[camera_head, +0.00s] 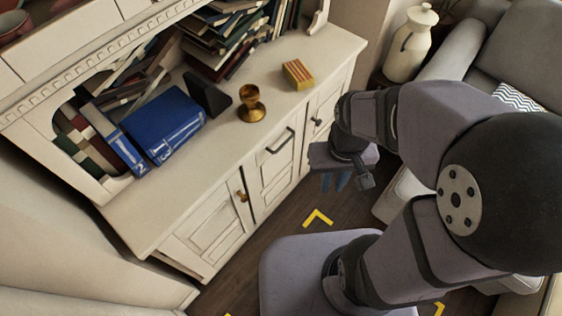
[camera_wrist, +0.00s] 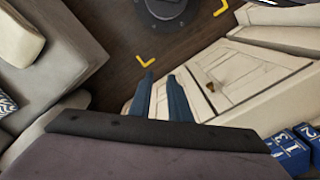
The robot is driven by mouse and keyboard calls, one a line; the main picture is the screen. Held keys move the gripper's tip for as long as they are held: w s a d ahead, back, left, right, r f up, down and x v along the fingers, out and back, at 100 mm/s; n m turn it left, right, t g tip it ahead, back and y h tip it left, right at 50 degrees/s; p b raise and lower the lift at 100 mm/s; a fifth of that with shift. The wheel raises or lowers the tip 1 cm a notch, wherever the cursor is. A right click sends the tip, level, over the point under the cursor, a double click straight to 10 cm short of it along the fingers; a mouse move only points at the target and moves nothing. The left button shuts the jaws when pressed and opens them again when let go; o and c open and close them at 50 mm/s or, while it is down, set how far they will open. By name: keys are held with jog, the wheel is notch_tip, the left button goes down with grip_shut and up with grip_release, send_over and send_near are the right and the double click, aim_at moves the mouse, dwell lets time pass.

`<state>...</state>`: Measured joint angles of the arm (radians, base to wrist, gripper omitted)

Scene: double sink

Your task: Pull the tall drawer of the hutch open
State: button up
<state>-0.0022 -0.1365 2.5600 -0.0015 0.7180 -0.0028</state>
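The cream hutch (camera_head: 160,214) stands at left with its panelled front facing my arm. Its middle front panel, which looks like the tall drawer (camera_head: 277,174), carries a dark bar handle (camera_head: 281,141) and looks closed. My gripper (camera_head: 335,183) hangs in front of the hutch, to the right of that panel and apart from it. Its two blue fingers are spread and empty, also in the wrist view (camera_wrist: 160,82). The hutch front also shows in the wrist view (camera_wrist: 238,91), beyond and right of the fingers. The bar handle cannot be made out there.
Panels with a brass knob (camera_head: 241,196) and a dark knob (camera_head: 317,121) flank the middle one. A brass goblet (camera_head: 251,105), blue books (camera_head: 163,128) and a striped block (camera_head: 298,74) are on the hutch top. A grey sofa (camera_head: 455,52) stands right. Open floor lies before the hutch.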

notch_tip(320, 180, down, 7)
jog(key=s+g+b, duration=0.2)
jog(key=s+b, duration=0.1)
jog(key=m+t+y+b, duration=0.2)
jog(key=m+t+b, duration=0.2)
jog(key=m, duration=0.5)
send_near(286, 141)
jog(key=shift+w+a, duration=0.2)
jog(key=shift+f+g+h, duration=0.1)
jog(key=shift+g+h, duration=0.2)
jog(key=shift+w+a+f, duration=0.15)
jog(key=shift+f, duration=1)
jog(key=shift+w+a+f, duration=0.15)
jog(key=shift+a+f, duration=0.05)
jog(key=shift+f, duration=0.95)
jog(key=shift+w+a+f, duration=0.15)
jog(key=shift+f, duration=1)
grip_shut()
